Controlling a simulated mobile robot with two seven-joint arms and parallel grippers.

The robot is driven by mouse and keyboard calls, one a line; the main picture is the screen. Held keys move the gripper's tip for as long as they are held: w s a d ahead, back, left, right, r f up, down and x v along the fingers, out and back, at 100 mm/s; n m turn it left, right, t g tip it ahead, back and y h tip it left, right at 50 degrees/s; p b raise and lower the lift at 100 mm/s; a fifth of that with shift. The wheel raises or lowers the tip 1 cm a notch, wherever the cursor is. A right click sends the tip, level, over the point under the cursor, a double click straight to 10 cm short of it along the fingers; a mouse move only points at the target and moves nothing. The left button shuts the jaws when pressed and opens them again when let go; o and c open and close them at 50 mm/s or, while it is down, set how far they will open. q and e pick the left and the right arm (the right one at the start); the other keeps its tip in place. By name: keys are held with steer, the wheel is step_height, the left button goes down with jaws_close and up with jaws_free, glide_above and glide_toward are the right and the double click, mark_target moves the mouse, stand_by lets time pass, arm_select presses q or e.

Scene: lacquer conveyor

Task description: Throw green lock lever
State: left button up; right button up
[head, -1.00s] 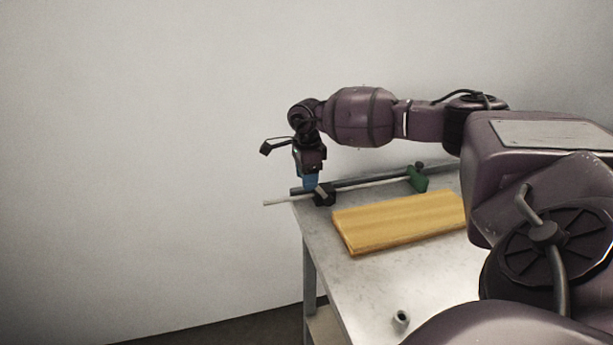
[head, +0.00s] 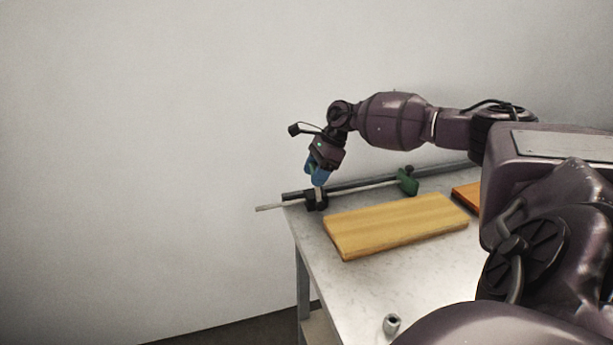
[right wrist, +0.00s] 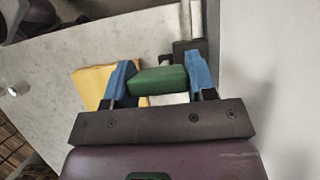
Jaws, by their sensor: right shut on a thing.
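The green lock lever (right wrist: 158,80) shows in the right wrist view between the two blue fingers of my right gripper (right wrist: 162,82), which is shut on it. In the head view my right gripper (head: 318,174) is tilted at the far left corner of the table, just above a black block (head: 316,200) on the rail. The lever itself is mostly hidden by the fingers there; a pale stem shows below them. The black block also shows in the right wrist view (right wrist: 190,49). My left gripper is not in view.
A pale rod (head: 270,207) runs along the dark rail and sticks out past the table's left edge. A green clamp (head: 407,182) sits farther right on it. A yellow board (head: 395,226), an orange board (head: 466,195) and a small grey cylinder (head: 391,324) are on the table (head: 345,290).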

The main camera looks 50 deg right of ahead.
arm_select(q)
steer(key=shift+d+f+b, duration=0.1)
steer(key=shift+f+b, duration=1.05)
steer(key=shift+b, duration=0.45)
arm_select(e)
steer(key=s+d+f+t+y, duration=0.2)
steer(key=s+d+t+y, duration=0.1)
steer(key=d+y, duration=0.4)
steer(key=shift+s+t+y, duration=0.3)
steer(key=shift+s+t, duration=0.1)
steer(key=shift+t, duration=0.2)
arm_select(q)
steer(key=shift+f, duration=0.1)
arm_select(e)
steer(key=o, duration=1.3)
steer(key=shift+s+d, duration=0.1)
steer(key=shift+d, duration=0.05)
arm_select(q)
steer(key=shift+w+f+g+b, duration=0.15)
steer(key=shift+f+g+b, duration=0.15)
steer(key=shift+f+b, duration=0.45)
arm_select(e)
steer(key=shift+v, duration=5.3)
